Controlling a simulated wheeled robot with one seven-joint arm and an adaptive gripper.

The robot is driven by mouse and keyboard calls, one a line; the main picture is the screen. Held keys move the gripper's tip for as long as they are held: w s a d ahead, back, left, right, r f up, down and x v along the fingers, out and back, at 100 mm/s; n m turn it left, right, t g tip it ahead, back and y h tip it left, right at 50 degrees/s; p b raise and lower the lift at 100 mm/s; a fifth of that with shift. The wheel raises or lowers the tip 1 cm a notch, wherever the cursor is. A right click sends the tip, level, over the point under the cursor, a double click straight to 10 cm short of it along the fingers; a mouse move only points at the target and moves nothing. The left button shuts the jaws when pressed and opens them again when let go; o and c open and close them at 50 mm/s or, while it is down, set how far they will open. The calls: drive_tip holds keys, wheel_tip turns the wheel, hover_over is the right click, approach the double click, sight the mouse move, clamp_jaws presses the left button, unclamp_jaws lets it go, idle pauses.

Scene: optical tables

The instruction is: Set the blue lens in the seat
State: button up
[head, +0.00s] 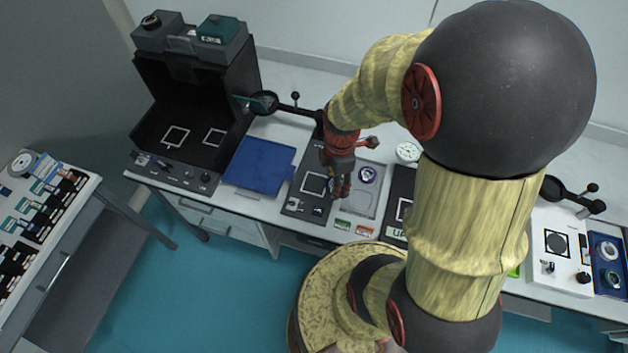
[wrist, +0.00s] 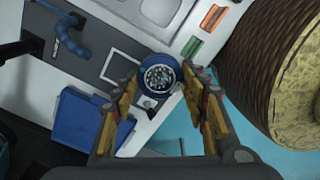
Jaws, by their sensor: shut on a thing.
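The blue lens (wrist: 158,80) is a round piece with a blue rim and a speckled face. It is between the fingertips of my gripper (wrist: 160,75), which is shut on it. In the head view my gripper (head: 341,188) hangs over the right side of a dark plate (head: 293,205) with a white square outline (head: 315,184). The outline also shows in the wrist view (wrist: 104,72), up and left of the lens. The head view mostly hides the lens. I cannot tell for certain which marked place is the seat, or how high the lens is.
A grey tray (head: 358,205) with a round piece (head: 367,174) lies right of the dark plate. A blue mat (head: 258,166) lies to its left. A black arm with a round holder (head: 264,103) stands behind. Green (head: 342,224) and orange (head: 364,231) labels sit at the front edge.

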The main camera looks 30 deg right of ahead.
drive_tip(key=w+f, duration=0.2)
drive_tip(key=w, duration=0.2)
drive_tip(key=b, duration=0.3)
hover_over(314, 184)
drive_tip(key=f, duration=0.3)
drive_tip(key=s+f, duration=0.1)
drive_tip(key=f, duration=0.1)
drive_tip(key=shift+f, duration=0.15)
drive_tip(key=shift+w+f+b, duration=0.2)
drive_tip(key=shift+f+b, duration=0.05)
drive_tip(key=shift+f, duration=0.7)
drive_tip(key=shift+w+f+b, duration=0.2)
drive_tip(key=shift+f, duration=0.7)
drive_tip(key=shift+f, duration=0.15)
drive_tip(key=o, duration=1.1)
drive_tip(key=shift+o, duration=0.3)
